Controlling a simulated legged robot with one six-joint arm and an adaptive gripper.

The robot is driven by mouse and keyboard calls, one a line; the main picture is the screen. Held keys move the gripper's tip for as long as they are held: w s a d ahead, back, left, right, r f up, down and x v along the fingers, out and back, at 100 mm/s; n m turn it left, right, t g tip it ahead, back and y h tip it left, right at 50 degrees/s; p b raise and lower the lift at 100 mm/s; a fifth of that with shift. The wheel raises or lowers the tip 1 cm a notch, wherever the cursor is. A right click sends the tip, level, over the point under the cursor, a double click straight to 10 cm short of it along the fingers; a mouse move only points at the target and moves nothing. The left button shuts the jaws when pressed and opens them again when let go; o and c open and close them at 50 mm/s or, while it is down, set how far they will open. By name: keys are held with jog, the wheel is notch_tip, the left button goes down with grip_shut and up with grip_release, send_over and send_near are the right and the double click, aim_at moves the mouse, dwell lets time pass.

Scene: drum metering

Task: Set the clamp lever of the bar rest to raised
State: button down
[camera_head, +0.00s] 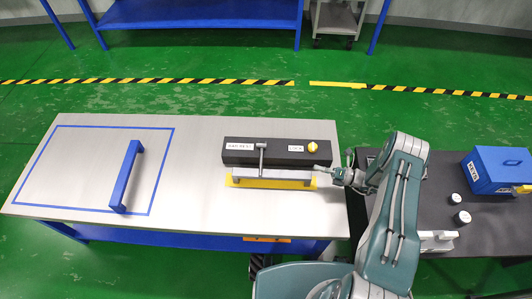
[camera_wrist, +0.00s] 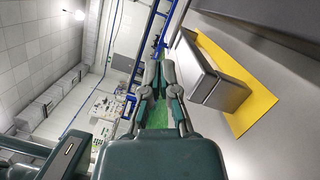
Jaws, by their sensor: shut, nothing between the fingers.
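The bar rest (camera_head: 278,150) is a black block with white labels on the pale tabletop in the head view. Its grey clamp lever (camera_head: 262,157) is left of centre and reaches over the light grey bar (camera_head: 285,174) in front. I cannot tell the lever's exact tilt. A yellow knob (camera_head: 312,147) sits at the right end, beside the LOCK label. My gripper (camera_head: 321,169) is just right of the grey bar, shut and empty, apart from the lever. In the wrist view its fingers (camera_wrist: 159,75) are closed, left of the grey bar (camera_wrist: 198,78); the lever is not discernible there.
The bar lies over a yellow plate (camera_wrist: 240,85). A blue handle (camera_head: 127,178) stands inside a blue taped outline on the left. A dark bench on the right holds a blue box (camera_head: 496,171) and two small white-topped pieces. The tabletop between handle and bar rest is clear.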

jog(key=shift+a, duration=0.1)
jog(key=x, duration=2)
jog(key=shift+f, duration=0.2)
jog(key=shift+w+r+m+h, duration=0.35)
jog(key=shift+r+m, duration=0.1)
jog(key=shift+m, duration=0.35)
jog(key=shift+w+r+m+h, duration=0.15)
jog(key=shift+w+r+m, duration=0.3)
jog(key=shift+m, duration=0.25)
jog(key=shift+w+r+m+h, duration=0.1)
jog(key=shift+w+r+m, duration=0.3)
jog(key=shift+m, duration=0.3)
jog(key=shift+w+r+m+h, duration=0.3)
jog(key=shift+w+m, duration=0.4)
jog(key=shift+m, duration=0.2)
jog(key=shift+w+r+m+g, duration=0.15)
jog(key=shift+w+m+g, duration=0.15)
jog(key=shift+w+m, duration=0.85)
jog(key=shift+w, duration=2.05)
